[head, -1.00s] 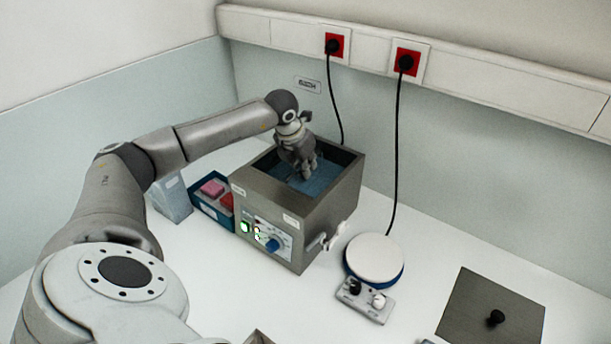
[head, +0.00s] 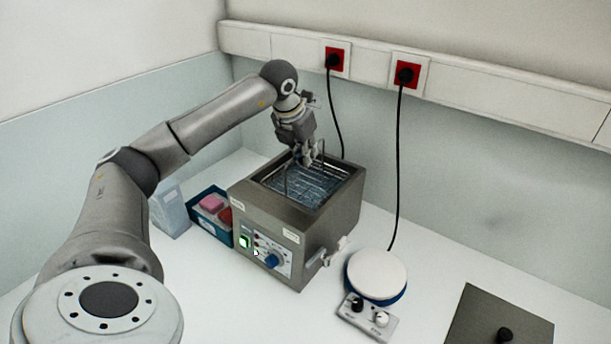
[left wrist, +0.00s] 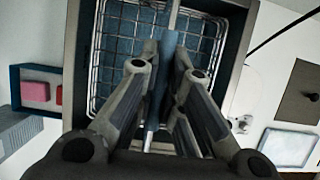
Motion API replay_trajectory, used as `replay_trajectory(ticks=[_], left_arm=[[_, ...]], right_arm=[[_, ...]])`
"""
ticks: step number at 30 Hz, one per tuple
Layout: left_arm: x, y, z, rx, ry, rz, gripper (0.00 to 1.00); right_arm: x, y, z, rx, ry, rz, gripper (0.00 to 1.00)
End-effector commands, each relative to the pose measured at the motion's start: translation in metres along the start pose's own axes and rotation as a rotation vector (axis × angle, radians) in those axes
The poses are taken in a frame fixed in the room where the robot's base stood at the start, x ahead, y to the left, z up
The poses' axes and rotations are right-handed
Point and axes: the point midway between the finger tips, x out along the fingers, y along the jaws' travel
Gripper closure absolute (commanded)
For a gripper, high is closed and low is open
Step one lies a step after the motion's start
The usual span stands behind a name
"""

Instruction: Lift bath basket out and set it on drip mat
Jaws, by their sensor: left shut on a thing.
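The bath basket (head: 318,182) is a wire-mesh basket at the mouth of the steel water bath (head: 330,216). Its mesh shows near the bath's rim, with blue water beneath. My left gripper (head: 309,158) is above the bath, shut on the basket's upright handle. In the left wrist view my left gripper (left wrist: 166,72) closes on the handle's blue-grey bar, with the basket (left wrist: 108,42) behind. A pale, dark-rimmed rectangle (left wrist: 288,147) at lower right of that view may be the drip mat; I cannot tell. My right gripper is not in view.
A blue box (head: 207,225) with pink and red blocks stands left of the bath. A round white-topped plate (head: 377,274) with a knobbed control box (head: 367,316) is right of it. A dark knobbed lid (head: 490,318) lies farther right. Cords hang from wall sockets.

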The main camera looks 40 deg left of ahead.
Motion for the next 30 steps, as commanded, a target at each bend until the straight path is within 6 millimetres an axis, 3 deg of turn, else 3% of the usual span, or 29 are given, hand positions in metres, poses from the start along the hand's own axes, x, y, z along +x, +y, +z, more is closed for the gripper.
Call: replay_trajectory(ticks=[12,22,30], left_arm=[[-0.07,-0.001,0.03,0.001,-0.005,-0.002,1.0],[-0.095,0.0,0.04,0.001,-0.002,0.0,1.0],[-0.112,0.0,0.047,0.001,-0.001,0.0,1.0]], right_arm=[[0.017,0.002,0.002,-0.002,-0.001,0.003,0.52],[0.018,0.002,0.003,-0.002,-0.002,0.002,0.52],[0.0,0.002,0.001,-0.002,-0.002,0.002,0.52]])
